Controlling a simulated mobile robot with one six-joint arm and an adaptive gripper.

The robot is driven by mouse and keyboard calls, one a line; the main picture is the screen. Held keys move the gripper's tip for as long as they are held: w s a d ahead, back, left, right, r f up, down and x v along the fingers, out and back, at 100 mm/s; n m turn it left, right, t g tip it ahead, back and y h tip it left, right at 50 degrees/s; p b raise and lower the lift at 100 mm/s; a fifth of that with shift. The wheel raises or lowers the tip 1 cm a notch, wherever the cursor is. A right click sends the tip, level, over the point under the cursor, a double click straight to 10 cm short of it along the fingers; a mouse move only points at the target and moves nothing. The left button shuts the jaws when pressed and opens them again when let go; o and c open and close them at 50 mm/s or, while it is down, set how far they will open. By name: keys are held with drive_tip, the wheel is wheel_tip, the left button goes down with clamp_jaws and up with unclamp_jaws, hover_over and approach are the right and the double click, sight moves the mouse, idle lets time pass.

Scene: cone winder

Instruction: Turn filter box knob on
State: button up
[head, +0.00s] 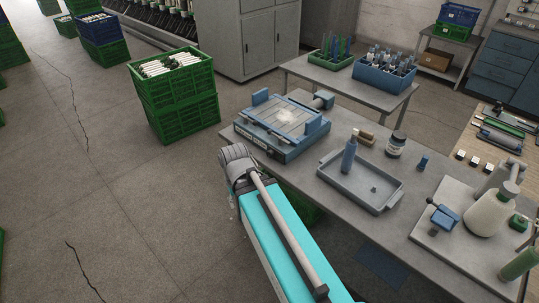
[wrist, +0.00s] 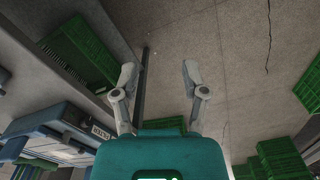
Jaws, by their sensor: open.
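A low blue box-like device (head: 285,142) with a pale slatted top sits at the left end of the grey worktable (head: 330,222). It looks like the filter box, but I cannot be sure. My gripper (wrist: 160,76) is open and empty, over the floor, apart from the device. In the head view my arm's end is left of the table.
On the table are a grey tray (head: 341,189) with a blue bottle (head: 349,154), and a dark jar (head: 396,144). Stacked green crates (head: 178,103) stand on the floor behind my arm. A green crate (wrist: 80,50) shows in the wrist view.

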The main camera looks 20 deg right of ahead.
drive_tip(key=shift+o, duration=1.7)
drive_tip(key=shift+w+f, duration=0.1)
drive_tip(key=shift+f, duration=0.05)
drive_tip(key=w+d+f+n+t+h+b, duration=0.2)
drive_tip(key=w+d+f+n+h+b, duration=0.7)
drive_tip(key=b, duration=0.5)
drive_tip(key=w+f+n+t+h+b, duration=0.1)
drive_tip(key=w+n+t+h+b, duration=0.3)
drive_tip(key=w+n+h+b, duration=0.3)
drive_tip(key=w+n+b, duration=0.4)
drive_tip(key=w+b, duration=0.1)
drive_tip(key=b, duration=0.3)
drive_tip(key=shift+f+h+b, duration=0.3)
drive_tip(key=shift+f+h, duration=0.05)
drive_tip(key=shift+h, duration=0.05)
drive_tip(key=shift+d, duration=0.1)
